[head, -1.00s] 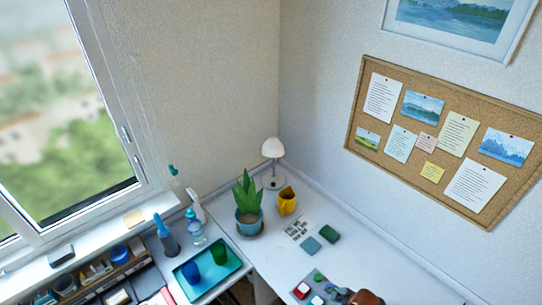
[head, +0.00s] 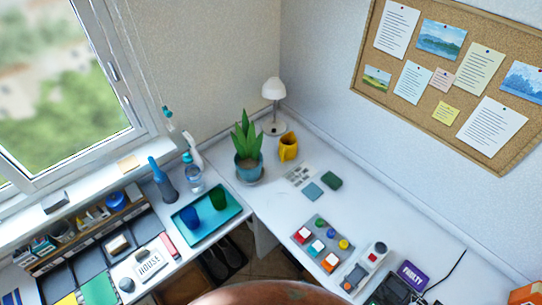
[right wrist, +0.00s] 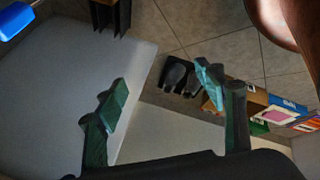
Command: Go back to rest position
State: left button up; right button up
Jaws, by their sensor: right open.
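My right gripper (right wrist: 165,112) shows in the right wrist view with its two dark green fingers spread wide and nothing between them. It hangs over a gap where the tiled floor shows, beside a pale grey panel or tabletop (right wrist: 60,85). Neither gripper shows in the head view. My left gripper is out of sight.
The white corner desk (head: 275,200) holds a teal tray (head: 192,235) with cups, a plant (head: 248,150), a lamp (head: 273,100) and a block panel (head: 318,240). A brown rounded surface (head: 270,294) fills the bottom edge. Black shoes (right wrist: 180,75) lie on the floor.

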jog(key=s+d+f+m+g+h, duration=0.1)
jog(key=s+d+f+m, duration=0.2)
jog(key=s+d, duration=0.3)
jog(key=s+d+f+m+g+h+p, duration=0.1)
jog(key=s+d+m, duration=0.4)
jog(key=s, duration=0.9)
jog(key=s+d+f+m+g+h+p, duration=0.1)
jog(key=s+d+f+m, duration=0.3)
jog(key=s+d, duration=0.5)
jog(key=shift+s+f+m+g, duration=0.3)
jog(key=shift+s+f+g, duration=0.15)
jog(key=shift+g, duration=0.25)
jog(key=shift+d, duration=0.1)
